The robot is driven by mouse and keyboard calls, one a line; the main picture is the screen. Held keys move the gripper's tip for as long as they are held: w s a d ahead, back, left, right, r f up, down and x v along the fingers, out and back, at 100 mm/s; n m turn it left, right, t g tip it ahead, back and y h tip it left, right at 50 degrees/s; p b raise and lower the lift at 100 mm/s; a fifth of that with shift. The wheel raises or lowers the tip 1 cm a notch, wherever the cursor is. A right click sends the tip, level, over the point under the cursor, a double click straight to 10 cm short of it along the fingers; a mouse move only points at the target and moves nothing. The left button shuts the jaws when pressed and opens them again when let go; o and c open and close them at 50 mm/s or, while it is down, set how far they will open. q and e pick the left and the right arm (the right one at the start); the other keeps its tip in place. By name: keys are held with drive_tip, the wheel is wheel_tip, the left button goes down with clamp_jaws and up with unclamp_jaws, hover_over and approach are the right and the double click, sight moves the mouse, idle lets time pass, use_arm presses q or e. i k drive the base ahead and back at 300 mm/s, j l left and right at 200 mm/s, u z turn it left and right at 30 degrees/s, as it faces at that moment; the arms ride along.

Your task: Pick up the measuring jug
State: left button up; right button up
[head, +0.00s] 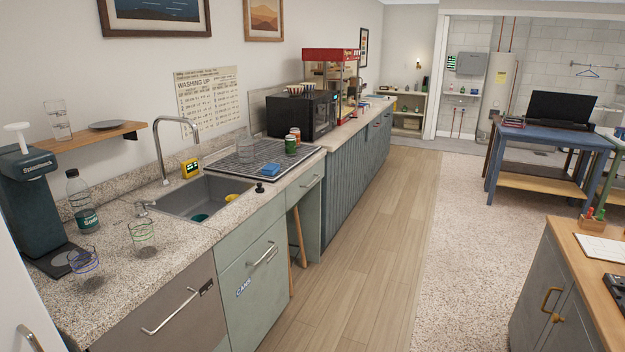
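I cannot tell for certain which vessel is the measuring jug. A clear vessel (245,151) stands on the dark drying mat (222,164) beyond the sink. Another clear vessel (58,121) with faint markings stands on the wooden wall shelf (92,137). Two clear glasses stand on the near counter, one with green markings (141,237) and one with blue markings (85,262). Handles and measuring scales are too small to make out. Neither of my grippers is in view.
The sink (205,198) with its tall tap (160,140) lies between the near counter and the mat. A soda maker (30,195) and a bottle (82,205) stand at left. Cans (291,144) stand on the mat's right side. The wooden floor (350,240) is clear.

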sight(245, 146)
drive_tip(key=i, duration=2.85)
